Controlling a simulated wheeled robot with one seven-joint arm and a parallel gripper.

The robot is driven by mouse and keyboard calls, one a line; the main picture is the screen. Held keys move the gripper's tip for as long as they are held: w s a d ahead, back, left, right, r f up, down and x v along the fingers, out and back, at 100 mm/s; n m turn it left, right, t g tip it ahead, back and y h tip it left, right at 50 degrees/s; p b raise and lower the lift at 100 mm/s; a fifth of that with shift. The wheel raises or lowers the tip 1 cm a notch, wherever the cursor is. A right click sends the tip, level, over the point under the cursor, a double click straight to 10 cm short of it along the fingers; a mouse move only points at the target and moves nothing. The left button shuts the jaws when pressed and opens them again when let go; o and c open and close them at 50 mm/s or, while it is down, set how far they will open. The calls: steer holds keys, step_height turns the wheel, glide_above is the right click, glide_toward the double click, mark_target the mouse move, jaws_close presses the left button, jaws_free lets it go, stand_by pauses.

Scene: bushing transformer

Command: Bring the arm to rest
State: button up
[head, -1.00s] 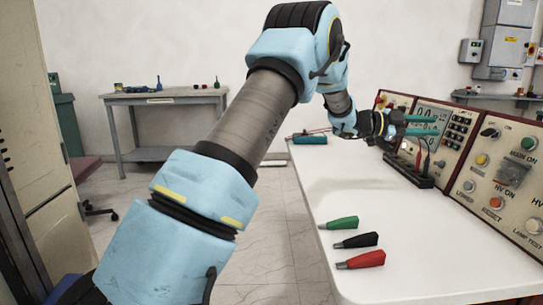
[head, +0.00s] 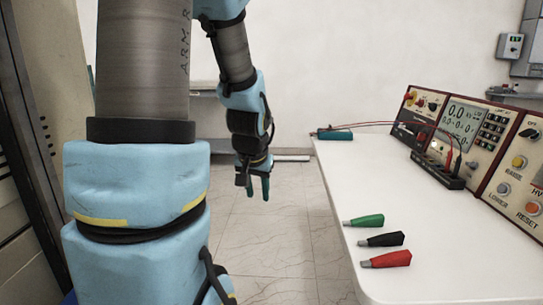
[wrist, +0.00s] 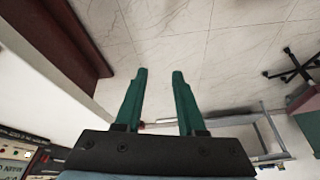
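My gripper (head: 258,186) hangs pointing down in the head view, left of the white table (head: 345,170) and above the tiled floor. In the wrist view my gripper (wrist: 157,72) shows two green fingers held apart with only floor between them, so it is open and empty. My arm's blue and grey links fill the left half of the head view.
On the table lie a green connector (head: 364,220), a black one (head: 382,240) and a red one (head: 387,259). A control panel (head: 465,125) with a black socket strip (head: 437,171) stands along the table's right side. A teal item (head: 334,134) lies at the far edge. A cabinet (head: 55,70) stands left.

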steer(key=s+a+f+n+g, duration=0.2)
steer(key=s+a+g, duration=0.1)
steer(key=s, duration=0.8)
step_height(320, 180, up, 16)
steer(key=p, duration=1.6)
steer(key=shift+w, duration=0.2)
steer(key=shift+a, duration=0.1)
